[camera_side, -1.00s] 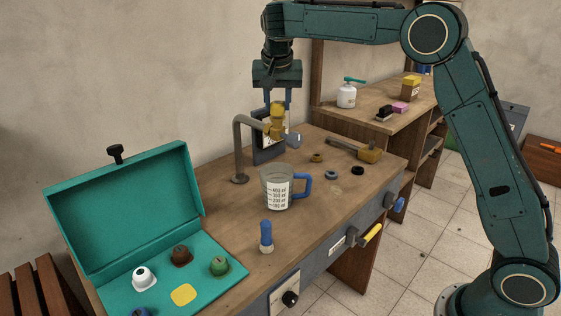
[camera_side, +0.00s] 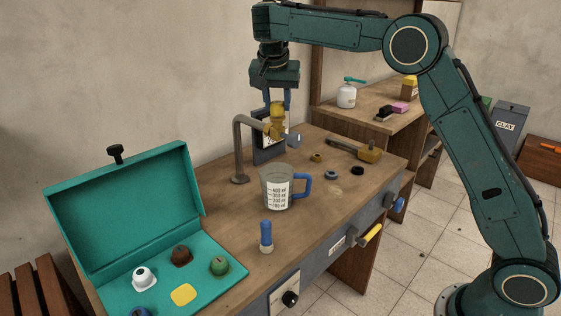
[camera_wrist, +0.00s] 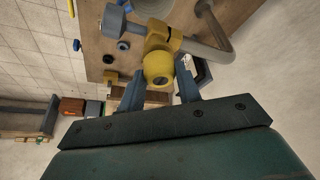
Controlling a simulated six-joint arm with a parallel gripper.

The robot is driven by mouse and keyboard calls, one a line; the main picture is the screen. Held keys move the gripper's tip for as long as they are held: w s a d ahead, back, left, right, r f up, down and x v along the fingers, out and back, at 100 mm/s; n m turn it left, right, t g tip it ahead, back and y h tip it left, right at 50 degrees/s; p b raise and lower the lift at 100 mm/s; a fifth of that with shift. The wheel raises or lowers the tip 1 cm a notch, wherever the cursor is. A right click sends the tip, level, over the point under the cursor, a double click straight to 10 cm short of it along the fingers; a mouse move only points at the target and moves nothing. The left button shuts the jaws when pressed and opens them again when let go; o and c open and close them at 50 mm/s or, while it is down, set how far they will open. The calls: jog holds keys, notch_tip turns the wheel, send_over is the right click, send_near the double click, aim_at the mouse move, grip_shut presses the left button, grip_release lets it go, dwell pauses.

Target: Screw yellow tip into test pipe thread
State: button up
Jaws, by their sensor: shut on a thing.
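The test pipe (camera_side: 237,145) is a grey bent tube rising from the bench; its upper arm ends in a yellow fitting with a blue-grey handle (camera_side: 295,139). In the wrist view the pipe (camera_wrist: 218,48) curves in from the right. The yellow tip (camera_side: 277,109) sits upright at the top of the fitting, in line with it. My gripper (camera_side: 274,107) points down from above and is shut on the tip. The wrist view shows the rounded tip (camera_wrist: 158,68) between my fingers. The thread itself is hidden, so I cannot tell how deep the tip sits.
A measuring jug (camera_side: 276,187) and a blue-topped bottle (camera_side: 266,238) stand in front of the pipe. An open teal case (camera_side: 124,210) holds several coloured caps and has a yellow patch. Bench space between is clear.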

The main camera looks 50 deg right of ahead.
jog(key=o, duration=0.8)
jog(key=shift+c, duration=0.2)
jog(key=shift+n+t, duration=0.3)
jog(key=shift+n, duration=0.4)
jog(key=shift+n, duration=0.3)
jog(key=shift+n+y, duration=0.4)
jog(key=shift+n, duration=0.3)
jog(key=shift+t, duration=0.3)
jog(key=shift+n+y, duration=0.3)
jog(key=shift+n, duration=0.5)
